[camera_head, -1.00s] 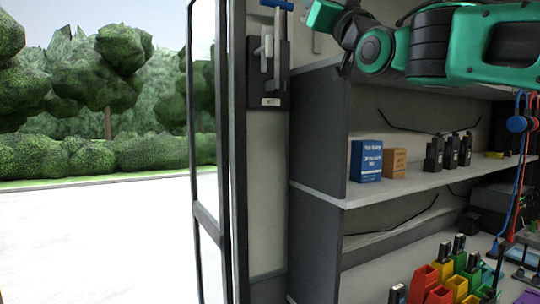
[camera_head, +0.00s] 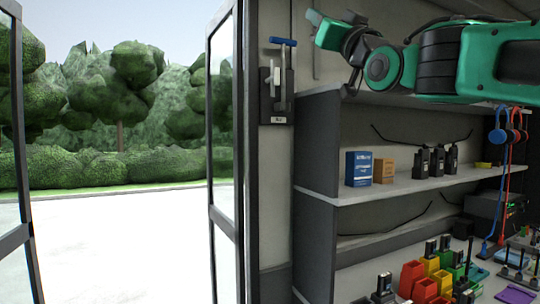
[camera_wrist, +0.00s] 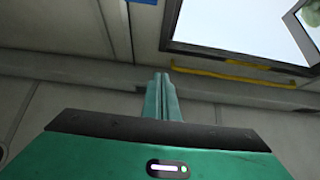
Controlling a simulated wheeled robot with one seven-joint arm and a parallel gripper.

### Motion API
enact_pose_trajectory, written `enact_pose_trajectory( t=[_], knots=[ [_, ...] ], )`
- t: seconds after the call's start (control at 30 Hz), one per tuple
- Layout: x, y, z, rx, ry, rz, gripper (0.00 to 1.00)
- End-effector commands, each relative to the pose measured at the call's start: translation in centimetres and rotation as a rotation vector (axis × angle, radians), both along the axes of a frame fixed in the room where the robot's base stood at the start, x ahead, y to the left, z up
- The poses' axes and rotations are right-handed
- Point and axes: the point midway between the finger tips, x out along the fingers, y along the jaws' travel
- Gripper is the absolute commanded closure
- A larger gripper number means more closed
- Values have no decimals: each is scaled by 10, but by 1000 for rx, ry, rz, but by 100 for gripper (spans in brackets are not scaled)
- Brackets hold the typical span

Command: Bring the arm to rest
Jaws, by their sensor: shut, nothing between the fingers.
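My arm (camera_head: 450,60) is raised across the top right of the head view, green and black, in front of the upper shelf. My gripper's closed fingers (camera_wrist: 163,90) show in the wrist view, pressed together with nothing between them. They point toward a bare grey wall and ceiling area. In the head view the gripper end lies at the upper left of the arm, and its fingers are hard to make out there.
A blue-handled lever (camera_head: 283,42) is on the wall left of the arm. Below are a blue box (camera_head: 358,168), an orange box (camera_head: 384,170) and black radios (camera_head: 437,160) on a shelf (camera_head: 400,188). An open door (camera_head: 222,130) stands left.

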Motion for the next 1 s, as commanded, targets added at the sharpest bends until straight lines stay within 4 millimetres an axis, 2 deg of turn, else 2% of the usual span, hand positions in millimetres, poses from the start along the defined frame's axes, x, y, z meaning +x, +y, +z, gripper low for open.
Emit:
enact_pose_trajectory(
  t=[0.13,0.37,0.57,0.77,0.87,1.0],
  knots=[
    [22,-21,-31,-29,86,-50,100],
    [41,-51,-79,-70,225,-120,100],
    [59,-89,-142,-110,398,-199,100],
    [64,-153,-247,-149,680,-311,100],
    [55,-186,-303,-159,831,-364,100],
    [29,-230,-379,-159,1045,-430,100]
  ],
)
